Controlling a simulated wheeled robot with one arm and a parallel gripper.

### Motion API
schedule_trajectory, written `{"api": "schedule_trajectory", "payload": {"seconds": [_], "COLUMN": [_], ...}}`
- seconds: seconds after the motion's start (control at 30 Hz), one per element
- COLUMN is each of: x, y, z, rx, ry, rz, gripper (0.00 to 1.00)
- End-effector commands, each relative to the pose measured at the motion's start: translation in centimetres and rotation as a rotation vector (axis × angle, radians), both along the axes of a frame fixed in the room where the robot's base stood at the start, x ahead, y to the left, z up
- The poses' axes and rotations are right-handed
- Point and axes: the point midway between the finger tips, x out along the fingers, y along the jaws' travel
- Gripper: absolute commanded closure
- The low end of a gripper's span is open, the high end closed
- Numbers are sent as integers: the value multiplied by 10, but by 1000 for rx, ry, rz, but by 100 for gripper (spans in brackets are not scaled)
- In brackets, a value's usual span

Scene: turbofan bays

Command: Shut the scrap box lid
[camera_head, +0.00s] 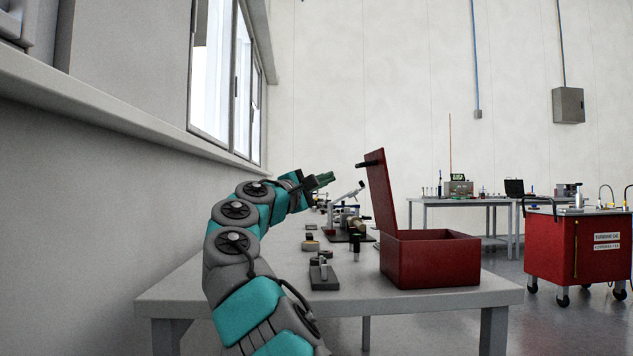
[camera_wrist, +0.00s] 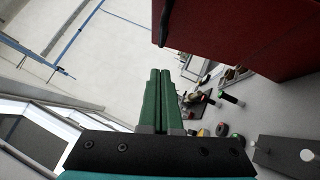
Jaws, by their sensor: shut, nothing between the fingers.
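The red scrap box (camera_head: 430,262) stands near the right front end of the grey workbench. Its red lid (camera_head: 381,192) is up, hinged on the box's left side and tilted a little left of upright. A dark handle (camera_head: 370,163) sticks out to the left near the lid's top. My gripper (camera_head: 328,178) is left of the lid, a little below the handle's height in the picture, apart from it. In the wrist view my green fingers (camera_wrist: 159,80) are shut together and empty. The red lid (camera_wrist: 240,35) fills the upper right there. The box's inside is hidden.
A wall with a window runs along the left. A red cart (camera_head: 567,250) stands on the floor at right. Air above the box is clear.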

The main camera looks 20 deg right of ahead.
Motion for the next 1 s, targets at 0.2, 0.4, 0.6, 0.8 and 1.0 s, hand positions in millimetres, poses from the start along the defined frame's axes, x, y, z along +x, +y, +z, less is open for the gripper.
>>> {"api": "schedule_trajectory", "payload": {"seconds": [0.2,0.4,0.6,0.8,1.0], "x": [12,4,0,0,0], "y": [-20,-46,-55,-55,-56], "z": [7,13,19,20,20], "rx": [3,3,2,2,3], "ry": [0,1,0,0,1], "rz": [1,-4,-1,-1,-2], "gripper": [100,100,100,100,100]}}
